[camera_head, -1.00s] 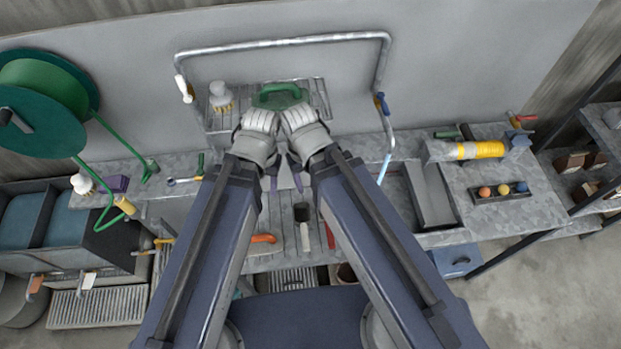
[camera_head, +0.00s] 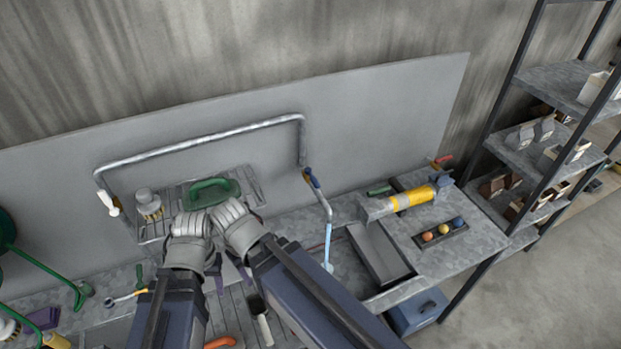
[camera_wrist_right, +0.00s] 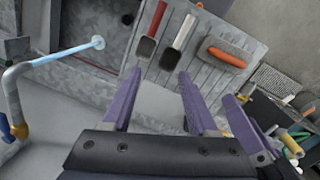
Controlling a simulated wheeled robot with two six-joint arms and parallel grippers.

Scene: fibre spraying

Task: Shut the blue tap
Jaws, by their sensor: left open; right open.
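The blue tap (camera_head: 313,180) sits on the right leg of the bent metal pipe, above the bench. A pale blue stream of water (camera_head: 328,246) runs from the spout below it. In the right wrist view the stream (camera_wrist_right: 68,54) ends in a small splash, and the tap is cut off at the left edge. My left gripper (camera_head: 214,272) and right gripper (camera_head: 241,268) hang close together left of the tap, well apart from it, partly hidden by their wrists. The right gripper's purple fingers (camera_wrist_right: 160,78) are open and empty above the bench.
The metal pipe (camera_head: 200,145) arches over a slatted rack with a green-handled tool (camera_head: 213,192) and a brush (camera_head: 148,204). A white tap (camera_head: 108,202) is on its left leg. A trough (camera_head: 378,252), yellow-banded cylinder (camera_head: 410,198) and ball tray (camera_head: 441,234) lie right. Shelves (camera_head: 545,145) stand far right.

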